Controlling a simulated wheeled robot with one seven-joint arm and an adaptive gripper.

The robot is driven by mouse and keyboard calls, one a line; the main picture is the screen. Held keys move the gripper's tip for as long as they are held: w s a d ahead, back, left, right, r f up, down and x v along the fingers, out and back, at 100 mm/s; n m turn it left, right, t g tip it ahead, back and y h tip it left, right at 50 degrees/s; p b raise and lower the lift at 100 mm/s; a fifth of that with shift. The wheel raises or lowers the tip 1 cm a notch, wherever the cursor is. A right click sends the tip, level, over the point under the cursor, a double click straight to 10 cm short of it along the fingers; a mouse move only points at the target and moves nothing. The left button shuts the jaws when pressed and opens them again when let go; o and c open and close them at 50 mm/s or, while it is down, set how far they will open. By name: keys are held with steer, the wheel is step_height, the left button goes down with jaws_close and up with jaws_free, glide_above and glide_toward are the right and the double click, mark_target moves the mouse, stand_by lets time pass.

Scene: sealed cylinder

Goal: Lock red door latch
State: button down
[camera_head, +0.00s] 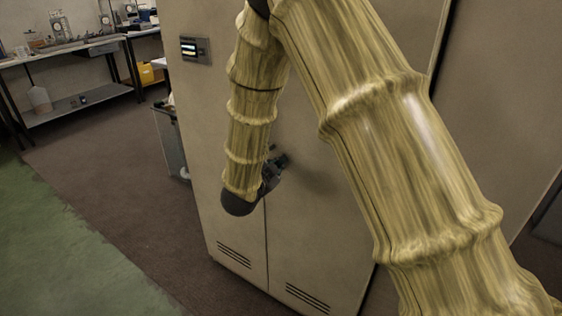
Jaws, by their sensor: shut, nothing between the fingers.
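A tall beige cabinet (310,215) with two doors stands in front of me. A dark vertical seam between the doors shows below my forearm. No red latch shows; part of the door front is hidden behind my arm. My gripper (280,161) is small and dark in this view. It is close to the right-hand door, just right of the seam line, with a soft shadow on the door beside it. Its fingers are shut and nothing shows between them. I cannot tell whether it touches the door.
Vent slots (234,255) run along the bottom. A bin (171,140) stands left of the cabinet. Workbenches (68,50) stand far back. The brown floor (120,180) at left is clear.

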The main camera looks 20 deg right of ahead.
steer(key=shift+w+f, duration=0.15)
steer(key=shift+f, duration=0.15)
steer(key=shift+a+f, duration=0.1)
steer(key=shift+f, duration=0.05)
